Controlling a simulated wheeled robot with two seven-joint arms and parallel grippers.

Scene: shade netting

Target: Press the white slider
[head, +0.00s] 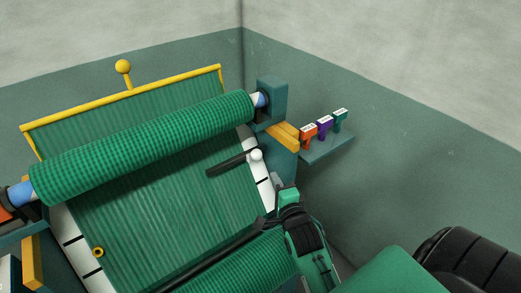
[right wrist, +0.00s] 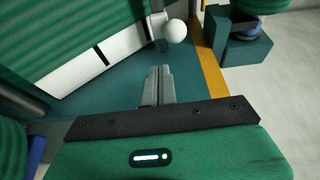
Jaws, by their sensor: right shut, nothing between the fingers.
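The white slider shows as a round white knob (head: 256,155) at the right end of a short dark bar, by the white strip on the right side of the green netting machine. It also shows in the right wrist view as a white ball (right wrist: 176,31), above and slightly right of the fingertips. My right gripper (head: 276,180) is below and right of the knob in the head view. In the right wrist view its grey fingers (right wrist: 158,70) are together and empty, with a visible gap to the knob. My left gripper is not in view.
A large green net roll (head: 145,145) spans the machine above the slider. A yellow rail (head: 125,97) runs along its top. A teal side post (head: 272,95) and yellow block (head: 282,136) stand to the right. A small shelf (head: 328,148) holds orange, purple and teal tools.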

